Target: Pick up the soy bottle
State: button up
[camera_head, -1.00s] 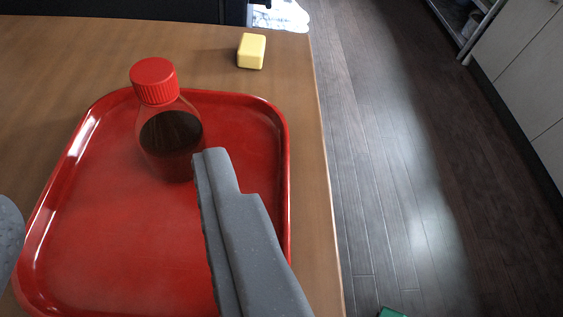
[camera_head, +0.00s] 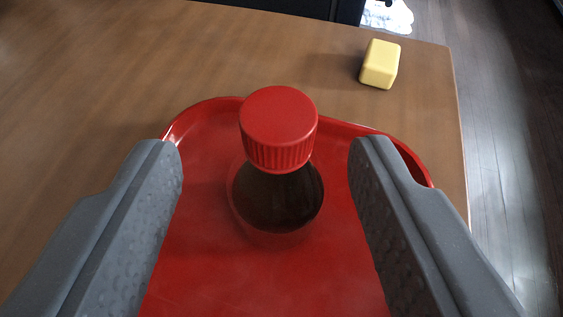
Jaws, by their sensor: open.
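The soy bottle (camera_head: 277,195) stands upright on a red tray (camera_head: 205,260). It has a ribbed red cap (camera_head: 279,127) and dark liquid inside a clear body. My gripper (camera_head: 266,147) is open, with one grey finger to the left of the bottle and the other to the right. There are visible gaps between the bottle and both fingers in the picture, and neither finger appears to touch it. The bottle's lower part blends with the tray, so its base is hard to make out.
The tray lies on a wooden table (camera_head: 130,60). A yellow block (camera_head: 380,64) sits on the table behind the tray at the right. The table's right edge drops to a dark wood floor (camera_head: 505,150). Bare table lies to the left and behind.

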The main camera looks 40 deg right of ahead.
aim_at(286, 155)
jog(key=shift+w+d+f+b, duration=0.35)
jog(key=shift+w+d, duration=0.1)
jog(key=shift+d, duration=0.1)
jog(key=shift+w+d+f+b, duration=0.3)
jog(key=shift+w+d, duration=0.1)
jog(key=shift+d, duration=0.15)
jog(key=shift+x, duration=0.85)
jog(key=shift+a, duration=0.1)
grip_shut()
